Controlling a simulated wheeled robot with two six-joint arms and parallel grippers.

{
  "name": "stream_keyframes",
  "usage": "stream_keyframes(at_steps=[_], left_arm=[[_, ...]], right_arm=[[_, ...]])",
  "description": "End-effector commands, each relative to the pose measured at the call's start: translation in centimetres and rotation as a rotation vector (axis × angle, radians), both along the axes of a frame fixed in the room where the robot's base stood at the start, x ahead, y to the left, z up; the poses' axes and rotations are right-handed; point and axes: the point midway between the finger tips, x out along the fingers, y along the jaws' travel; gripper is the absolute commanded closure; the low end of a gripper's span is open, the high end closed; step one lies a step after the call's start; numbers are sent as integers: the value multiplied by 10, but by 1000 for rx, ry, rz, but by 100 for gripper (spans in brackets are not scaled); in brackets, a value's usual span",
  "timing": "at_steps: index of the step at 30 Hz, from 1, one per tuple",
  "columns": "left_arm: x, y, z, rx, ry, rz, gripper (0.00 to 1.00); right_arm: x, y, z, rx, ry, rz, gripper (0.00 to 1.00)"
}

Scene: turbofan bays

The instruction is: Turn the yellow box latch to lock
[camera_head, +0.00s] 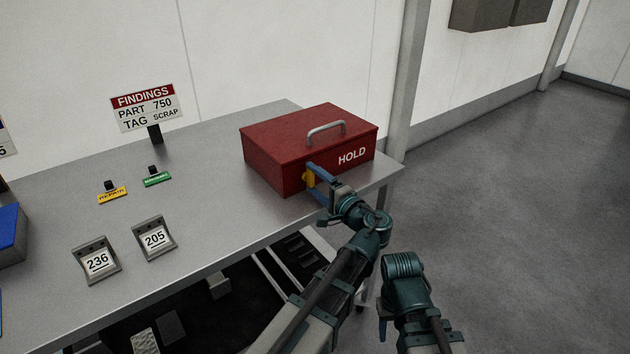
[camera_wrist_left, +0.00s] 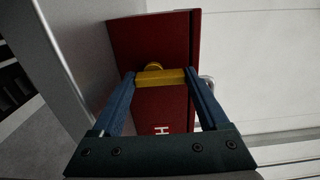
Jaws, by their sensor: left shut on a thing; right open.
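The red box (camera_head: 275,150) with a grey handle on its lid and the word HOLD on its front stands at the right end of the grey table. Its lid looks closed. The yellow latch (camera_head: 309,178) is on the box's front face, left of HOLD. My left gripper (camera_head: 314,180) is at the front of the box, its blue fingers shut on the latch. In the left wrist view the yellow latch (camera_wrist_left: 162,77) spans between the two fingertips, with a round yellow knob behind it.
A blue bin (camera_head: 10,237) is at the far left. A pillar (camera_head: 405,80) stands behind the table; open floor lies right.

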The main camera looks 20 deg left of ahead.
Motion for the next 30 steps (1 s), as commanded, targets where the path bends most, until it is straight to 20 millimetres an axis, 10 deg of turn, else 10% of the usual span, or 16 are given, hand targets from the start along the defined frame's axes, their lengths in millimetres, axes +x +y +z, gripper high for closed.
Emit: stream_keyframes(at_steps=[16,17,18,30], left_arm=[[-1,0,-1,-19,-16,2,78],[-1,0,-1,-18,-15,2,17],[-1,0,-1,-18,-15,2,10],[-1,1,0,-14,-15,1,0]], right_arm=[[0,0,0,0,0,0,50],[0,0,0,0,0,0,50],[0,0,0,0,0,0,50],[0,0,0,0,0,0,50]])
